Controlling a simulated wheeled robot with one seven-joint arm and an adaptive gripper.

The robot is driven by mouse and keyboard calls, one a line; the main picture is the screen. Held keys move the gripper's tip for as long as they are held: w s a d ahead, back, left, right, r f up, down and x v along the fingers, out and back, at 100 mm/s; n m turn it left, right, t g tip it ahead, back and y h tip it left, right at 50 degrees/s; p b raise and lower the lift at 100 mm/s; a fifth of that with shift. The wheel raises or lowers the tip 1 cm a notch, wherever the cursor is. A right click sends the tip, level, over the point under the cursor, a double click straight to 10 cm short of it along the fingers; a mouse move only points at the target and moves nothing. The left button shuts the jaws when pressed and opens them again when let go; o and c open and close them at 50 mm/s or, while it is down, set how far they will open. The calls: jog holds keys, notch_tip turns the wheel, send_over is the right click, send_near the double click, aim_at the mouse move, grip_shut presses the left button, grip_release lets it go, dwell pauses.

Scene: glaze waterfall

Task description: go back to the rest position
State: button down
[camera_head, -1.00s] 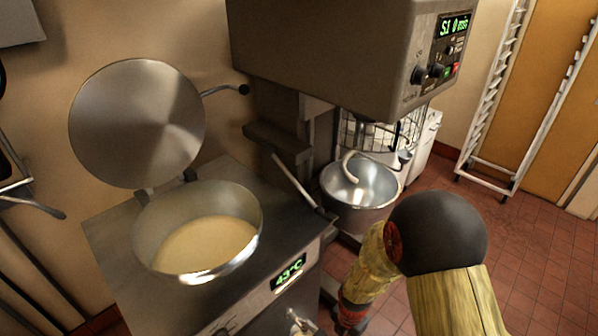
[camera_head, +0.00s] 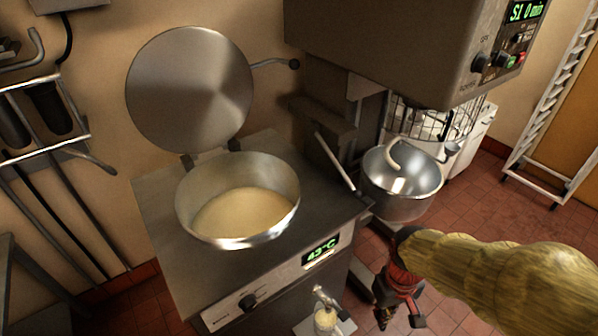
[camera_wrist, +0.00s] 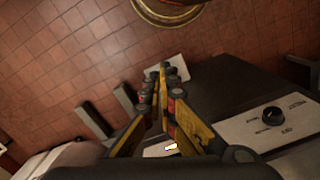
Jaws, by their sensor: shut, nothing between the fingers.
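My gripper (camera_head: 399,312) hangs low in the head view, in front of the kettle unit and right of its tap, over the red tiled floor. In the wrist view my gripper (camera_wrist: 161,72) has its yellow and black fingers drawn together, with nothing seen between them. My yellow arm reaches in from the right edge of the head view.
The open steel kettle (camera_head: 240,240) holds a cream-coloured liquid; its display (camera_head: 321,251) reads 43°C. A small pale container (camera_head: 325,319) is under the tap. The mixer (camera_head: 400,50) with its steel bowl (camera_head: 400,190) stands behind. Floor (camera_head: 505,215) is clear at right.

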notch_tip(320, 180, up, 20)
jog(key=s+a+m+t, duration=0.1)
jog(key=s+m+t, duration=0.1)
jog(key=t, duration=0.4)
jog(key=shift+s+m, duration=0.3)
jog(key=shift+s, duration=0.1)
